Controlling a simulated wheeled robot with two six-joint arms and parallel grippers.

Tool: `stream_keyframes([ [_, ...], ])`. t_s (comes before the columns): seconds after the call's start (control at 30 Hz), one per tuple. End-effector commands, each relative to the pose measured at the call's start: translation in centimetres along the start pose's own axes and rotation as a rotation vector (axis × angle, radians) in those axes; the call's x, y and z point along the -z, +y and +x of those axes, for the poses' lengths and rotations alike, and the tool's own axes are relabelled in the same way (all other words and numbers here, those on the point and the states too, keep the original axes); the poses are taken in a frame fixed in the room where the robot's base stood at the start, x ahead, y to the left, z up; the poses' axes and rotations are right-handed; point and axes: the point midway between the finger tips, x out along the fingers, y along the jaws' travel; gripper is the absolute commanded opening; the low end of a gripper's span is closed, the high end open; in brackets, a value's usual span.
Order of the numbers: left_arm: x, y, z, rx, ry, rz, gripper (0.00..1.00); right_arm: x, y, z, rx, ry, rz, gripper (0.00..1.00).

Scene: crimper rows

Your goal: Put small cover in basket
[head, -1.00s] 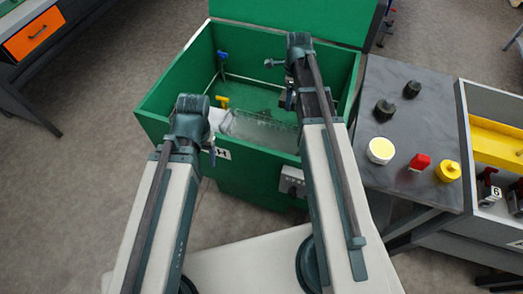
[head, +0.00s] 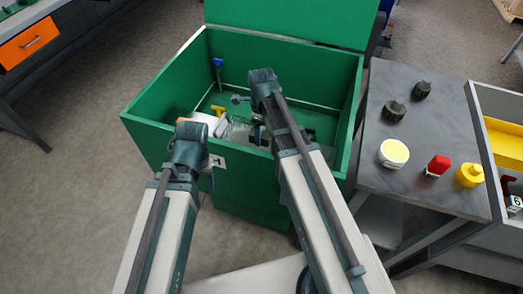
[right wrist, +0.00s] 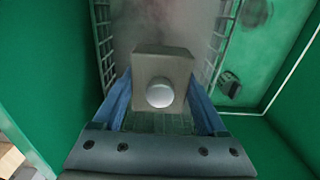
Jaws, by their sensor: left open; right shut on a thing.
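The wire basket (head: 238,128) sits inside the green tub (head: 165,87), partly hidden by my right arm in the head view. In the right wrist view its wire side wall (right wrist: 224,35) shows, with another wall at left. My right gripper (right wrist: 160,100) is shut on the small cover (right wrist: 150,68), a grey-beige square piece with a round pale knob. The cover is above the basket, between its two wire walls; its height over the basket floor is unclear. My left gripper (head: 190,132) is open near the tub's front left edge; its fingertips are mostly hidden.
A blue handle (head: 218,63) and a yellow handle (head: 218,110) stand inside the tub. The tub walls surround my right gripper.

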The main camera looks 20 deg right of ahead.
Motion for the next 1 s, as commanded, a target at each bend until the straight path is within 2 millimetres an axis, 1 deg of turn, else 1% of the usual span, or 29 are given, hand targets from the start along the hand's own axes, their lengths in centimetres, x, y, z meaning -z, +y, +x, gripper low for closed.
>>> stream_keyframes([
  [0.03,0.1,0.2,1.7,0.000,0.000,0.000,0.64,0.0,0.0,1.7,0.000,0.000,0.000,0.00],
  [0.1,0.2,0.3,2.8,0.000,0.000,0.000,0.64,0.0,0.0,2.8,0.000,0.000,0.000,0.00],
  [0.2,0.2,0.4,3.8,0.000,0.000,0.000,0.64,0.0,0.0,3.9,0.000,0.000,0.000,0.00],
  [0.47,0.2,0.4,4.1,0.000,0.000,0.000,0.64,0.0,0.0,4.1,0.000,0.000,0.000,0.00],
  [0.57,0.3,0.5,5.0,0.000,0.000,0.000,0.64,0.0,0.0,5.0,0.000,0.000,0.000,0.00],
  [0.7,0.4,0.7,6.8,0.000,0.000,0.000,0.64,0.0,0.0,6.8,0.000,0.000,0.000,0.00],
  [0.8,0.5,0.7,7.7,0.000,0.000,0.000,0.64,0.0,0.0,7.7,0.000,0.000,0.000,0.00],
  [1.0,0.4,0.7,7.5,0.000,0.000,0.000,0.64,0.0,0.0,7.5,0.000,0.000,0.000,0.00],
])
